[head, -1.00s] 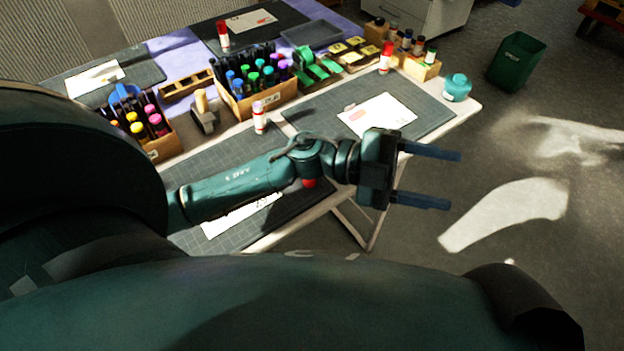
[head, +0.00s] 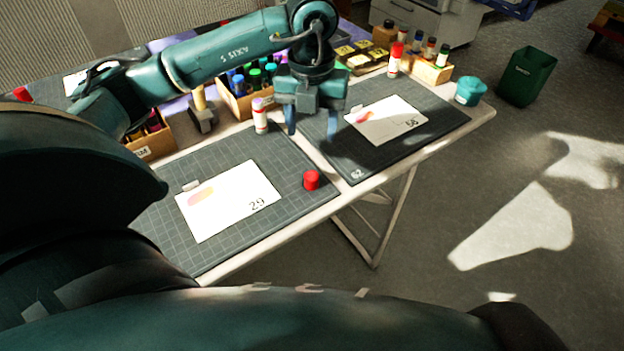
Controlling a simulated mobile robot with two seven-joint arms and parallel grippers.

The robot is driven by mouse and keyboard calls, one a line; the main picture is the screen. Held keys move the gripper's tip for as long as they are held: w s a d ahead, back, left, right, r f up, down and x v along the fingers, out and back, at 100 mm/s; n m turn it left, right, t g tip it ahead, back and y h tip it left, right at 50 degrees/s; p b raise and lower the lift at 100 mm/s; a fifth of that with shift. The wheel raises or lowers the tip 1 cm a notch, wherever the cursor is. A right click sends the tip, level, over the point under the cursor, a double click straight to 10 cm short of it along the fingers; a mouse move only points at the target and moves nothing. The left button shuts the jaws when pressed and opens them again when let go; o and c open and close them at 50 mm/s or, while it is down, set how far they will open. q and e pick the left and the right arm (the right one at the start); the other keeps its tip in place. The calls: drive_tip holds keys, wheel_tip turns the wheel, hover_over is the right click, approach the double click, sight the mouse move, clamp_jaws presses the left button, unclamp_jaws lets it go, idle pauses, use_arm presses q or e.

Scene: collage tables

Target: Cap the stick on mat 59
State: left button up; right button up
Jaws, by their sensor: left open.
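A white stick (head: 260,116) with a purplish top end stands upright at the back of the near-left mat (head: 283,222). A red cap (head: 311,180) sits on that mat's right part, apart from the stick. I see no number 59; the near-left mat's own label is not readable, and the right mat (head: 360,165) reads 62. My left gripper (head: 312,125) points down, open and empty, over the back area between these mats, just right of the stick and behind the cap. My right gripper is not in view.
A card marked 29 (head: 228,200) lies on the near-left mat, another card (head: 387,120) on the right mat. A red-capped stick (head: 395,60) stands behind the right mat. Marker boxes (head: 240,100) line the back, partly behind my arm. A teal jar (head: 469,91) stands at the right end.

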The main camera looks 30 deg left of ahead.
use_arm(q)
hover_over(312, 176)
wheel_tip(312, 176, down, 8)
drive_tip(key=shift+w+f, duration=0.1)
idle(0.4)
wheel_tip(312, 176, down, 5)
drive_tip(key=shift+f, duration=0.1)
idle(0.4)
drive_tip(key=shift+c, duration=0.5)
drive_tip(key=c, duration=0.9)
